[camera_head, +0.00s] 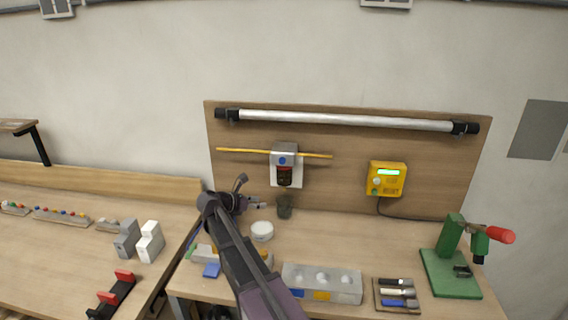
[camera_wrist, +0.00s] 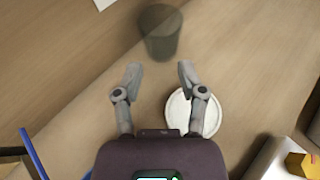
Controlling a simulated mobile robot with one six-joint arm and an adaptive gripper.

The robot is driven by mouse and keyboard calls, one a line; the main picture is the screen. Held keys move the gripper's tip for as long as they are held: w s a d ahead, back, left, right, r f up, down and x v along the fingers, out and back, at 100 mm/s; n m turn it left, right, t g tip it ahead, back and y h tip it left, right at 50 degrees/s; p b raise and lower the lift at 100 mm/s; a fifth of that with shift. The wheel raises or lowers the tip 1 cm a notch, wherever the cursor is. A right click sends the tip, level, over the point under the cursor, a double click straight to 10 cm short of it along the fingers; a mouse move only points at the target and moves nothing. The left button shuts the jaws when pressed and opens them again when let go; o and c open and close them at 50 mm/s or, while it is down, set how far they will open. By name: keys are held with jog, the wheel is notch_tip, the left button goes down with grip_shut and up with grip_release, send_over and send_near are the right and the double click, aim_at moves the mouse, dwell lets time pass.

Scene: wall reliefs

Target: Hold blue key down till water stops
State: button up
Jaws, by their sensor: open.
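A white and grey dispenser (camera_head: 286,181) is fixed to the wooden back panel, in the middle of the head view. A round blue key (camera_head: 282,160) sits on its upper front, above a dark section with some red. A dark, see-through cup (camera_head: 284,209) stands on the table under it; the cup also shows in the wrist view (camera_wrist: 160,35), ahead of my fingers. My gripper (camera_head: 261,204) is open and empty, left of the cup and below the dispenser. It also shows in the wrist view (camera_wrist: 160,73), fingers apart. I cannot make out any water.
A round white lid or dish (camera_head: 262,231) lies near the gripper, also in the wrist view (camera_wrist: 192,112). A yellow box (camera_head: 386,179) with a green display hangs at the right. A yellow rod (camera_head: 235,151) runs at the dispenser. A green press (camera_head: 450,270) stands far right.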

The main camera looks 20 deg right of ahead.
grip_shut()
dwell(1.0)
